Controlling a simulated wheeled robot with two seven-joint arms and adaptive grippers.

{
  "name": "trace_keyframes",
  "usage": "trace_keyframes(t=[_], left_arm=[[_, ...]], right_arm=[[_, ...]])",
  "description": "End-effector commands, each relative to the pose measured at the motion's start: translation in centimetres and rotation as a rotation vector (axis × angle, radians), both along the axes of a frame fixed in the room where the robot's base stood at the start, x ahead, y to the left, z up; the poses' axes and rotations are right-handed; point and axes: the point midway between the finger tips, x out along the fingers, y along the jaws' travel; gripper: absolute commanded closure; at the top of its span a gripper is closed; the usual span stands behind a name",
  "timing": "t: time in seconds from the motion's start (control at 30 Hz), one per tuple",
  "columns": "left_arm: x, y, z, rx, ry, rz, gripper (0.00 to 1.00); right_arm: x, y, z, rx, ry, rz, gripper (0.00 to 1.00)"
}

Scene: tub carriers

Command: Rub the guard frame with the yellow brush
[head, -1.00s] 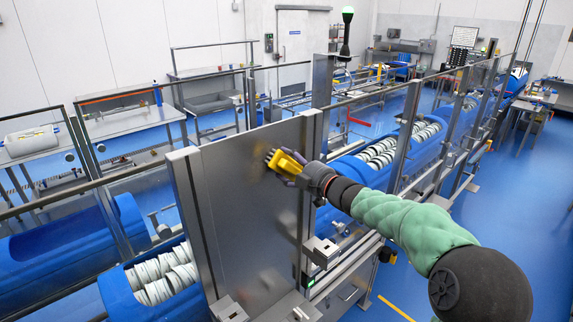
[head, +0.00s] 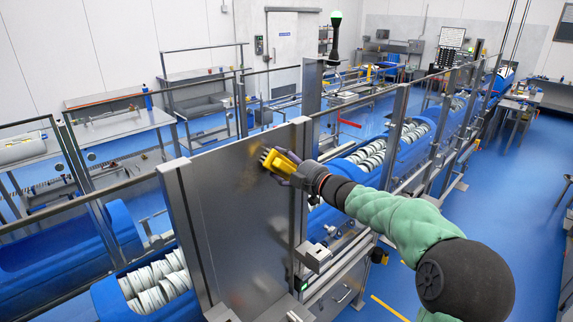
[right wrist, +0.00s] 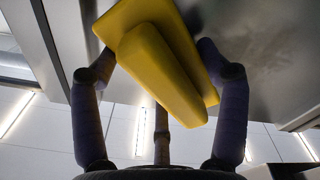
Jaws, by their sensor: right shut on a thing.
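The yellow brush (head: 283,163) is in my right gripper (head: 287,172), against or very near the upper part of the guard frame's grey metal panel (head: 235,215). Its dark bristles face the panel; exact contact is hard to tell. The panel stands upright between two metal posts. My left gripper is not in view.
Blue tubs with white rolls stand on both sides of the panel, at the lower left (head: 155,285) and behind my right arm (head: 370,155). Glass guards with metal posts (head: 395,135) run along the line. Blue floor (head: 500,215) is free at the right.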

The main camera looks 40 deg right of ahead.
Motion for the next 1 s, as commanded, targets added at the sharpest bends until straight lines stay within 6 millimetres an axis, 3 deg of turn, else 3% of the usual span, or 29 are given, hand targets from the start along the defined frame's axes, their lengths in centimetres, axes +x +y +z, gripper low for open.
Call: trace_keyframes(t=[0.3,0.57,1.0], left_arm=[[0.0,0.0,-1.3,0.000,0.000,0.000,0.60],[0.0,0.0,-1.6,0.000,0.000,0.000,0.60],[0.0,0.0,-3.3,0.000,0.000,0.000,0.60]], right_arm=[[0.0,2.6,-0.1,0.000,-0.001,0.003,0.51],[0.0,3.4,-0.1,0.001,-0.001,0.002,0.51],[-0.4,6.5,-0.2,0.001,-0.001,0.004,0.51]])
